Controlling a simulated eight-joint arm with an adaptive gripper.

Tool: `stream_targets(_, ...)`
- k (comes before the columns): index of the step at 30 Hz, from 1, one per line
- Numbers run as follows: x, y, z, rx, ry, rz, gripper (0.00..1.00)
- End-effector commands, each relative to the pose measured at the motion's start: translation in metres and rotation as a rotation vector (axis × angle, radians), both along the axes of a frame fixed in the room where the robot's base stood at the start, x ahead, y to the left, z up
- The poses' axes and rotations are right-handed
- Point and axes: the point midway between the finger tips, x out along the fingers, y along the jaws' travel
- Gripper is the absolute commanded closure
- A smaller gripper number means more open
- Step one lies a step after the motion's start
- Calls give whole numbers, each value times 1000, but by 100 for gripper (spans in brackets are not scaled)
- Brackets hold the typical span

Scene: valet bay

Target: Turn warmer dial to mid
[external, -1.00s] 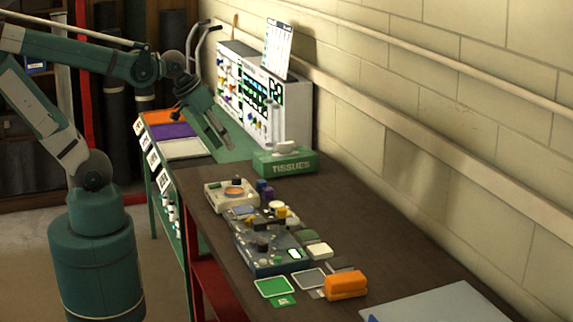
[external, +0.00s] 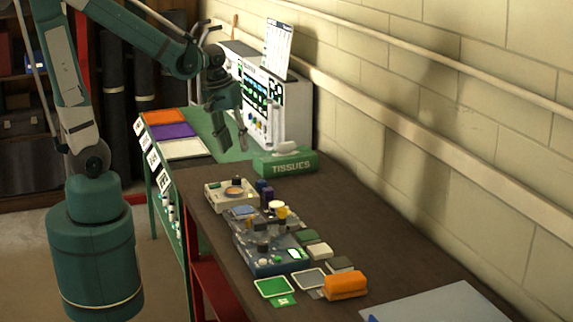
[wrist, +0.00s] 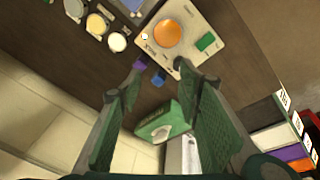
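The warmer is a cream box with a round orange plate; it stands on the brown bench in the external view (external: 228,197) and at the top of the wrist view (wrist: 160,52). A dark block-like knob (external: 237,180) sits at its far edge; in the wrist view a green raised block (wrist: 206,42) sits beside the plate. I cannot tell which way the dial points. My gripper (external: 237,145) points down above the bench, behind the warmer and apart from it. In the wrist view its fingers (wrist: 156,68) are spread with nothing held between them.
A green tissue box (external: 285,162) stands right of my gripper, near the wall. A dark control box (external: 268,262) with knobs stands nearer the camera. A white panel (external: 280,105) stands behind my gripper.

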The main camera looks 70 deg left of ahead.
Motion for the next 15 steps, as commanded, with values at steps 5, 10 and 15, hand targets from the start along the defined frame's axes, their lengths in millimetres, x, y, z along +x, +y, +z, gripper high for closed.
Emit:
stream_targets(5, 8, 13, -9, -25, 49, 99, 66)
stream_targets(10, 14, 26, -21, -46, 95, 193, 66)
stream_targets(15, 17, 38, -34, -65, 143, 290, 66)
